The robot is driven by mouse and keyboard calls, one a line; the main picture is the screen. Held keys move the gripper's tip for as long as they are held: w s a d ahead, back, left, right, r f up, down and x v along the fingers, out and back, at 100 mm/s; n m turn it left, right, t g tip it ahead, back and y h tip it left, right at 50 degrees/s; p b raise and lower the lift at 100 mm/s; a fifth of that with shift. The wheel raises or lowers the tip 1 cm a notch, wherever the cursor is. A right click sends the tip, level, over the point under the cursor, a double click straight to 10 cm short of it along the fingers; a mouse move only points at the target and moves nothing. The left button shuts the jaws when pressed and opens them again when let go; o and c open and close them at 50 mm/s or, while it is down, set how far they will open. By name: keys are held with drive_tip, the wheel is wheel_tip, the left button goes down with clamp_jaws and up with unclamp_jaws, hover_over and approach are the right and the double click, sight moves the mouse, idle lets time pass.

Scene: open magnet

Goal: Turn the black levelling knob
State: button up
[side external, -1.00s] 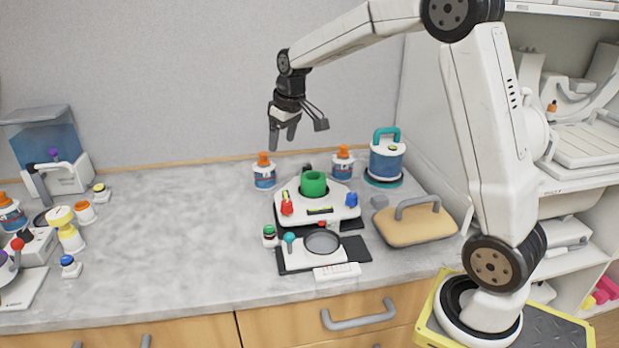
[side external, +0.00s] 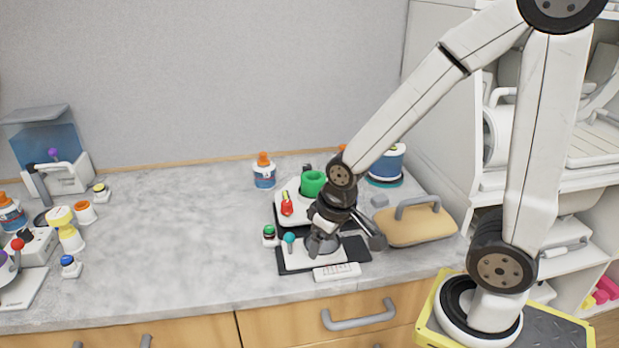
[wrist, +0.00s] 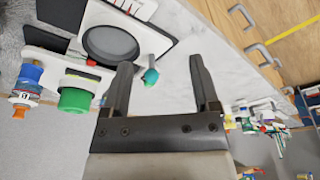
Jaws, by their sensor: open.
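I cannot pick out a black levelling knob for certain; a small dark part (side external: 307,168) shows behind the green cylinder (side external: 312,183), too small to identify. My gripper (side external: 316,245) points down over the white plate unit with the round grey dish, hiding part of it in the side view. In the wrist view my gripper (wrist: 161,66) is open, its two dark fingers apart with nothing held. A teal knob (wrist: 150,76) shows near the left finger; it also shows in the side view (side external: 289,238), left of my gripper. The grey dish (wrist: 110,44) shows beyond the left finger.
A red knob (side external: 287,205) stands on the white device behind. A small green-capped bottle (side external: 269,236) stands left of the plate unit. A tan board with a grey handle (side external: 410,224) lies to the right. The counter's left middle is clear.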

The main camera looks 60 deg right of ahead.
drive_tip(key=w+d, duration=0.6)
drive_tip(key=d, duration=0.1)
drive_tip(key=w+d+r+n, duration=0.1)
drive_tip(key=w+d, duration=0.5)
drive_tip(key=d, duration=0.1)
drive_tip(key=w+d+r+n+t, duration=0.1)
drive_tip(key=w+d, duration=0.5)
drive_tip(key=d, duration=0.1)
drive_tip(key=shift+w+d+r+y, duration=0.15)
drive_tip(key=shift+w+y, duration=0.1)
drive_tip(key=shift+y, duration=0.15)
drive_tip(key=n, duration=0.1)
approach(308, 166)
drive_tip(key=f, duration=0.2)
drive_tip(key=shift+t, duration=0.4)
drive_tip(key=shift+x, duration=3.8)
clamp_jaws()
